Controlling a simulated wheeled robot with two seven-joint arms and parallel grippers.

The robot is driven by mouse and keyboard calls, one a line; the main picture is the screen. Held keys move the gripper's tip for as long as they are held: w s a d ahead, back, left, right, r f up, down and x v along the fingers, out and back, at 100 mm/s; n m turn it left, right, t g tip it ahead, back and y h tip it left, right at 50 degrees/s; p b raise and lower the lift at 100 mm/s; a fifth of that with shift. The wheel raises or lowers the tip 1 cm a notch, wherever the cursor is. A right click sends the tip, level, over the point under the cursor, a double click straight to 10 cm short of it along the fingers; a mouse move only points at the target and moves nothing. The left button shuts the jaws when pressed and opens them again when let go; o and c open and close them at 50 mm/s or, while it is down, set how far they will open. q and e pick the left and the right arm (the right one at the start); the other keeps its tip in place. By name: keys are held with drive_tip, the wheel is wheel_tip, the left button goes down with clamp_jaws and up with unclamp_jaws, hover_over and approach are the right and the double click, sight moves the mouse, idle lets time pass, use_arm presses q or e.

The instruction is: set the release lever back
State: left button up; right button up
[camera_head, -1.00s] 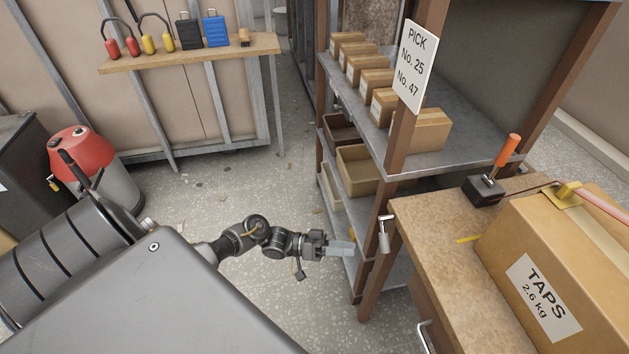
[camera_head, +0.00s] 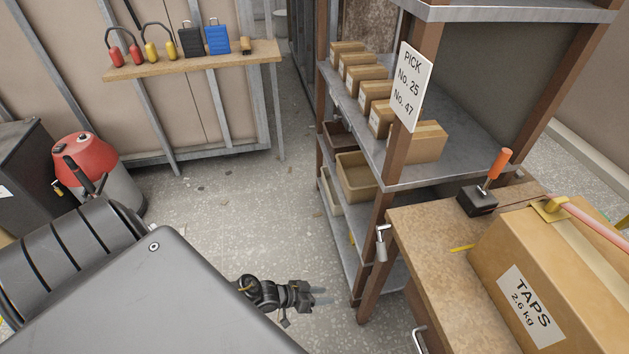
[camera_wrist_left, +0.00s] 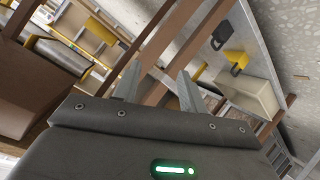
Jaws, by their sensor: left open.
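The release lever (camera_head: 498,165) has an orange grip on a thin rod and rises, tilted to the right, from a black block. The block (camera_head: 477,200) sits on the back of the wooden bench top at the right in the head view. My left gripper (camera_head: 322,299) is low over the floor, left of the bench and well apart from the lever. In the left wrist view its two fingers (camera_wrist_left: 158,90) stand apart with nothing between them. The lever cannot be made out in the wrist view. My right gripper is not seen.
A carton marked TAPS (camera_head: 560,270) stands on the bench (camera_head: 425,235), right of the lever. A shelf rack (camera_head: 400,165) with small cartons and bins stands behind, with a PICK sign (camera_head: 409,85) on its post.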

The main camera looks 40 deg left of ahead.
use_arm(q)
drive_tip(key=shift+g+y, duration=0.4)
drive_tip(key=shift+y, duration=0.2)
drive_tip(key=shift+s+a+f, duration=0.15)
drive_tip(key=shift+s+f, duration=0.65)
drive_tip(key=shift+s+a+f, duration=0.15)
drive_tip(key=shift+s+f, duration=0.65)
